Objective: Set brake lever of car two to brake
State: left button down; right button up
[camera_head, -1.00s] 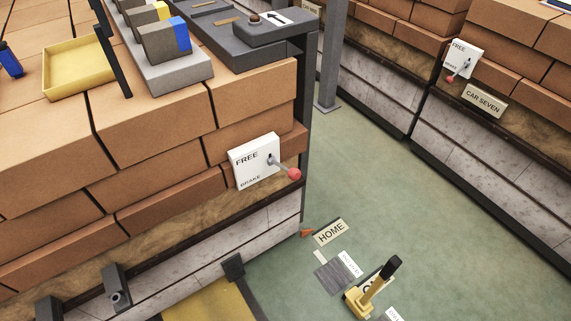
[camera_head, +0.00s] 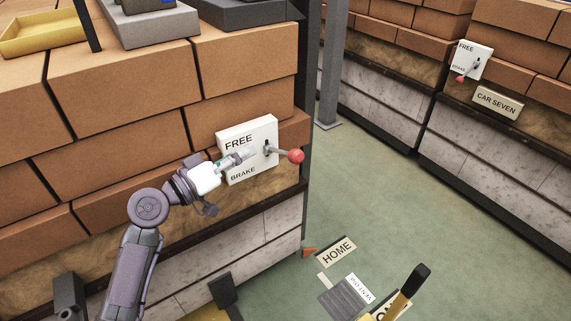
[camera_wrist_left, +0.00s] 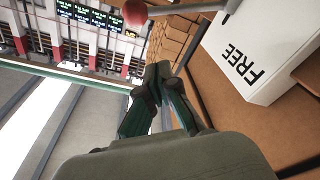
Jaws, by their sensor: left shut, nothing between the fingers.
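A white brake plate (camera_head: 238,173) marked FREE above and BRAKE below is fixed to the near brick stack. Its grey lever with a red knob (camera_head: 296,156) sticks out to the right; I cannot tell which end of the slot it is at. No car number shows near this plate. My left gripper (camera_head: 243,157) is shut and empty, in front of the plate and left of the lever. In the left wrist view, the shut fingertips (camera_wrist_left: 160,72) lie below the knob (camera_wrist_left: 134,12), apart from it, with the plate (camera_wrist_left: 265,50) at the right. My right gripper is not in view.
Another brake plate (camera_head: 471,60) with a red knob, above a CAR SEVEN sign (camera_head: 497,104), is on the far stack. A dark post (camera_head: 334,65) stands between the stacks. A HOME sign (camera_head: 337,251) and a black-topped yellow lever (camera_head: 408,287) are below.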

pick_arm(q)
jog(key=shift+s+d+r+m, duration=0.15)
jog(key=shift+s+r+m, duration=0.15)
jog(key=shift+r, duration=0.45)
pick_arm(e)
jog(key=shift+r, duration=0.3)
pick_arm(q)
jog(key=r, duration=0.1)
send_over(284, 153)
jog(key=shift+r+p, duration=0.1)
jog(key=shift+p, duration=0.35)
jog(key=s+f, duration=0.2)
jog(key=f, duration=0.1)
jog(key=shift+s+d+f, duration=0.2)
jog(key=shift+s, duration=0.05)
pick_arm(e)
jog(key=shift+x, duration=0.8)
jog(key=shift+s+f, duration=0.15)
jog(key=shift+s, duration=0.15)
